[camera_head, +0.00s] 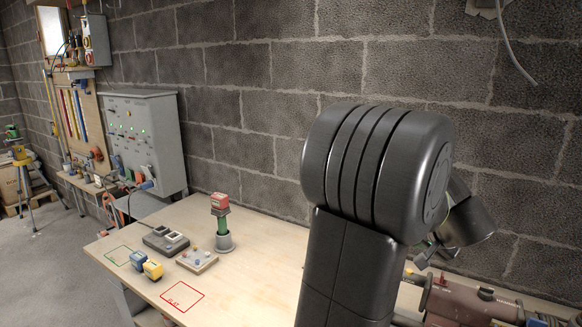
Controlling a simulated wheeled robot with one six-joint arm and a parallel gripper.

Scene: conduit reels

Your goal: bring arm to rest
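My arm stands large and black in the right half of the head view, raised in front of the wooden workbench (245,285) and the block wall. Its rounded elbow and lower link hide part of the bench. A dark cylindrical wrist part shows behind it on the right. The small end piece below that, which seems to be my gripper (428,254), is partly hidden by my arm. Its fingers are too small to tell whether they are open or shut.
A red-topped green tool stands in a grey cup (224,242). Left of it are a dark double dock (166,240), a small tray (186,262), and blue (138,259) and yellow (152,270) blocks. A red outlined square (182,296) is empty. A dark red machine (470,306) lies right.

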